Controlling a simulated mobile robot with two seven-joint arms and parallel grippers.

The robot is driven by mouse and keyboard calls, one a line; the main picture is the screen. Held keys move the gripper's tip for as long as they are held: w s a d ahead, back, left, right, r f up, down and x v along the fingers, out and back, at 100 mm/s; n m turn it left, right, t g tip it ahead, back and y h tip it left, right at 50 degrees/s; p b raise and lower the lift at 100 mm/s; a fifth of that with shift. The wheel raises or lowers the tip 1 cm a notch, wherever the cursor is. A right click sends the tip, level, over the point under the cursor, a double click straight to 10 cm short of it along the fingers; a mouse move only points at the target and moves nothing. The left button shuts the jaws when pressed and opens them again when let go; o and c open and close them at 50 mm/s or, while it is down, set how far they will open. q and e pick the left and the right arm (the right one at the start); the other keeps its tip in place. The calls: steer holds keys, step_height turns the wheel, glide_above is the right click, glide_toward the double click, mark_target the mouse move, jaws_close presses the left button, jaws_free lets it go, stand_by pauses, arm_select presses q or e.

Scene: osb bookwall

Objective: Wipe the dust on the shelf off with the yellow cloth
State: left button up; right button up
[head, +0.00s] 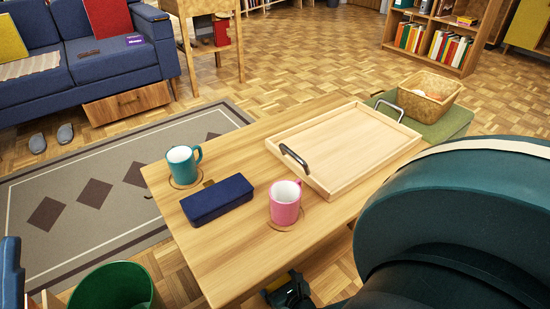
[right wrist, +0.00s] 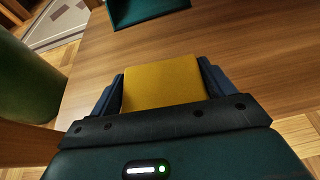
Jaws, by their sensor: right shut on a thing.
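The yellow cloth (right wrist: 160,82) is between the fingers of my right gripper (right wrist: 162,98), which is shut on it. In the right wrist view the cloth is over a brown wooden board (right wrist: 255,60); I cannot tell whether it touches. I make out no clear dust on the visible part of the board. In the head view a dark part of my right gripper (head: 288,291) shows low at the near edge of the coffee table (head: 240,245). The cloth is hidden there. My left gripper is in neither view.
A green bin (head: 115,287) is left of the table. The tabletop holds a teal mug (head: 182,167), a blue case (head: 217,199), a pink mug (head: 285,204) and a wooden tray (head: 345,145).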

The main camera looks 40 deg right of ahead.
steer(key=shift+s+d+r, duration=0.1)
steer(key=shift+d, duration=1)
steer(key=shift+s+d, duration=0.1)
steer(key=shift+d, duration=1)
steer(key=shift+s+d, duration=0.15)
steer(key=shift+d, duration=0.95)
steer(key=shift+s+d, duration=0.1)
steer(key=shift+d, duration=0.95)
steer(key=shift+w+a+f+p, duration=0.1)
steer(key=shift+w+a+p, duration=0.1)
steer(key=shift+a, duration=2.05)
steer(key=shift+w+a+f+p, duration=0.1)
steer(key=shift+w+a, duration=0.05)
steer(key=shift+a, duration=2.1)
